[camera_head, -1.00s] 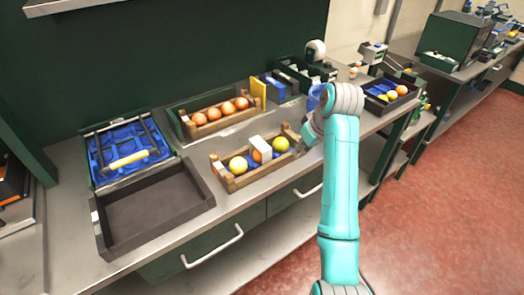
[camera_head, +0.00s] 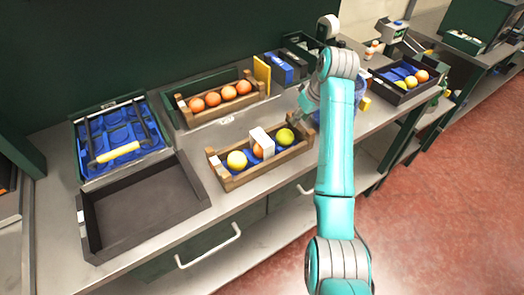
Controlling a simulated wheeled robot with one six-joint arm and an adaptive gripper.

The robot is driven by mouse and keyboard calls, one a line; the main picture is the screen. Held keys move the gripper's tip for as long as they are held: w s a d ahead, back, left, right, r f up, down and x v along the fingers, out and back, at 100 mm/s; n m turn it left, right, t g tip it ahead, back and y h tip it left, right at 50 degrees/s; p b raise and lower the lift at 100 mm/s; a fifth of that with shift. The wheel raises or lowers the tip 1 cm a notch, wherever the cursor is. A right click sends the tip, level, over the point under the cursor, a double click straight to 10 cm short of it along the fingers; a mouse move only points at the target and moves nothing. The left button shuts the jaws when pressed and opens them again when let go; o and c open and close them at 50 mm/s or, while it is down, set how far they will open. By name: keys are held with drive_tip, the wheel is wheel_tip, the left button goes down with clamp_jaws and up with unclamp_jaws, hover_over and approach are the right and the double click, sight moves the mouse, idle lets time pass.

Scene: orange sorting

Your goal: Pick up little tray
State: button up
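A small wooden tray (camera_head: 225,182) stands on the bench in the middle of the view.
An empty dark tray (camera_head: 140,212) lies at the front left. A blue-lined case (camera_head: 118,135) with a yellow-handled hammer (camera_head: 118,153) is behind it. A dark tray with fruits (camera_head: 377,82) stands at the right. A yellow panel (camera_head: 262,75) and blue boxes are at the back.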

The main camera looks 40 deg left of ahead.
drive_tip(key=x, duration=0.4)
drive_tip(key=shift+w+a+f, duration=0.1)
drive_tip(key=shift+a+f, duration=0.1)
drive_tip(key=shift+f, duration=0.15)
clamp_jaws()
drive_tip(key=shift+r, duration=0.1)
